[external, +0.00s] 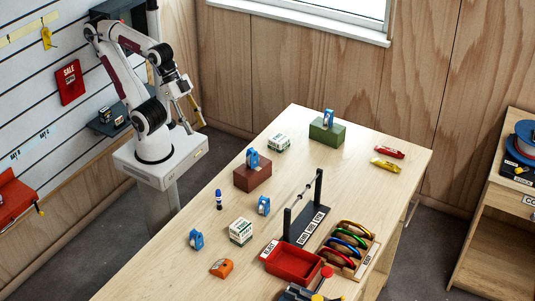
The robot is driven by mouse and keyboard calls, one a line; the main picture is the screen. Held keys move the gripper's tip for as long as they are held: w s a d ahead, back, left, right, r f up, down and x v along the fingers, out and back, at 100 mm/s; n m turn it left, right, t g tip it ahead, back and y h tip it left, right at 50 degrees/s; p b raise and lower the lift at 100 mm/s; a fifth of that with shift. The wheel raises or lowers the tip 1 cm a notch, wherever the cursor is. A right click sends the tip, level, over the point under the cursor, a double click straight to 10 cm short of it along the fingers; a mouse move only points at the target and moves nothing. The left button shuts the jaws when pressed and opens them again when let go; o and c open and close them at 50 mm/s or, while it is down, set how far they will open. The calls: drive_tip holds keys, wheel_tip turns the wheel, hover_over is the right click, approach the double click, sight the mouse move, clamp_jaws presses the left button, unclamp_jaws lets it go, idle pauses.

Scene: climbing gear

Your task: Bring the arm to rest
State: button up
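My arm stands on its white pedestal at the left of the external view. It is folded up, and its wrist hangs beside the upper links. My gripper (188,103) is at the end of the wrist, well above and behind the table's left edge. It is clear of everything on the table (140,271). The fingers are too small to tell open from shut, and I see no object in them.
The table holds a red tray (293,263), a rack of coloured rings (347,240), a black stand (305,225), a brown block (252,178), a green block (327,133), white boxes (240,231) and several small tools. A slatted wall (40,100) is close behind my arm.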

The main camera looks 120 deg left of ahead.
drive_tip(key=s+a, duration=0.1)
drive_tip(key=s+a+f, duration=0.1)
drive_tip(key=shift+s+g+y, duration=0.3)
drive_tip(key=shift+g+y, duration=0.1)
